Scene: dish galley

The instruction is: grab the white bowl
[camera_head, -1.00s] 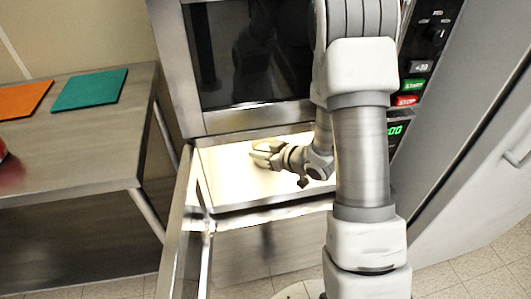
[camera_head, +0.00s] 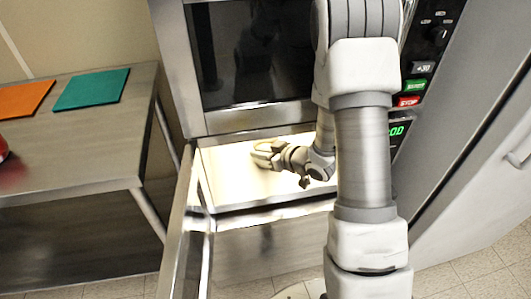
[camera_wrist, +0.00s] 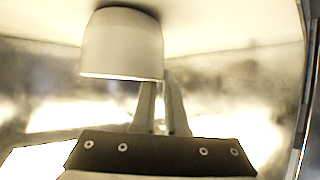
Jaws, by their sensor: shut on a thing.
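The white bowl (camera_wrist: 122,45) shows in the wrist view at the upper left, with its rim edge towards my gripper. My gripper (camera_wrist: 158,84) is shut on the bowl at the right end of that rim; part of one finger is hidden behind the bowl. In the head view my gripper (camera_head: 257,152) is inside the lit, open compartment of the appliance. The bowl is too small and washed out to make out clearly there.
The compartment (camera_head: 222,180) has a bright floor and metal side walls close around my gripper. Its open door (camera_head: 182,235) stands at the left. A steel table (camera_head: 95,140) with an orange mat (camera_head: 22,98) and a teal mat (camera_head: 92,89) is further left.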

